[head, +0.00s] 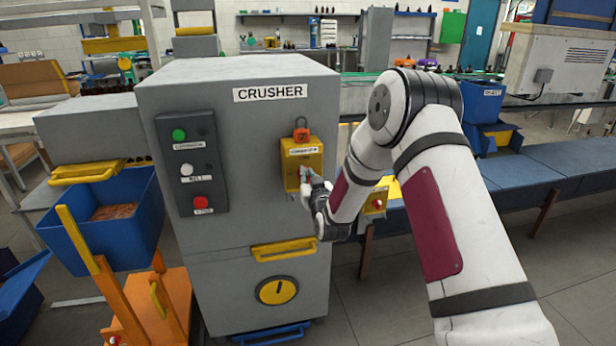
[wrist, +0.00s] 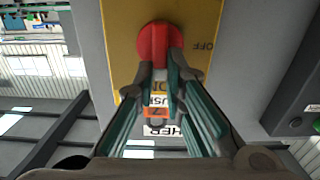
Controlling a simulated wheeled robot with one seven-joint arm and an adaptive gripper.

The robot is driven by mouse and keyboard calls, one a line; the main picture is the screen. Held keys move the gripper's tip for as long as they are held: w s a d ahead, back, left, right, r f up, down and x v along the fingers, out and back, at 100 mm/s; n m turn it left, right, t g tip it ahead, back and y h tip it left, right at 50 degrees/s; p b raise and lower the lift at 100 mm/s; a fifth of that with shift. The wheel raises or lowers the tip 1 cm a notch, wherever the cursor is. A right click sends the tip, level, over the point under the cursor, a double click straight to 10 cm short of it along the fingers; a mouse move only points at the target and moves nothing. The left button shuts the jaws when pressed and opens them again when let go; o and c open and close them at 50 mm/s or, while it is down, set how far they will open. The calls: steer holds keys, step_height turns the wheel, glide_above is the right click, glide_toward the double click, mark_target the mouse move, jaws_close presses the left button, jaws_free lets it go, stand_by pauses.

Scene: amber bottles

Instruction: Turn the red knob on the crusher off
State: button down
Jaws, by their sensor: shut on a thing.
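The crusher (head: 240,240) is a grey cabinet with a yellow switch box (head: 288,172) on its front. The red knob (wrist: 153,38) sits on this box's yellow plate (wrist: 120,30) in the wrist view. The word OFF is printed to the right of the knob there. Other lettering below it is partly hidden by my fingers. My gripper (wrist: 160,78) is shut on the knob's grip, one finger on each side. In the head view my gripper (head: 308,184) reaches the box from the right and covers most of the knob.
An orange padlock (head: 301,134) hangs at the top of the switch box. A dark panel with green, white and red buttons (head: 187,168) is to the left. A yellow handle (head: 284,250) juts out below. A blue bin (head: 125,235) on an orange cart stands at the left.

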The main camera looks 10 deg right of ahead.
steer(key=n+b, duration=0.1)
steer(key=n, duration=0.4)
steer(key=a+f+n+b, duration=0.1)
steer(key=n, duration=0.5)
steer(key=a+f+n+b, duration=0.1)
steer(key=n+b, duration=0.1)
steer(key=n, duration=0.4)
steer(key=shift+n, duration=0.4)
stand_by(0.4)
steer(key=c, duration=1.7)
jaws_free()
steer(key=shift+o, duration=0.2)
steer(key=s, duration=1.2)
steer(key=shift+d, duration=0.1)
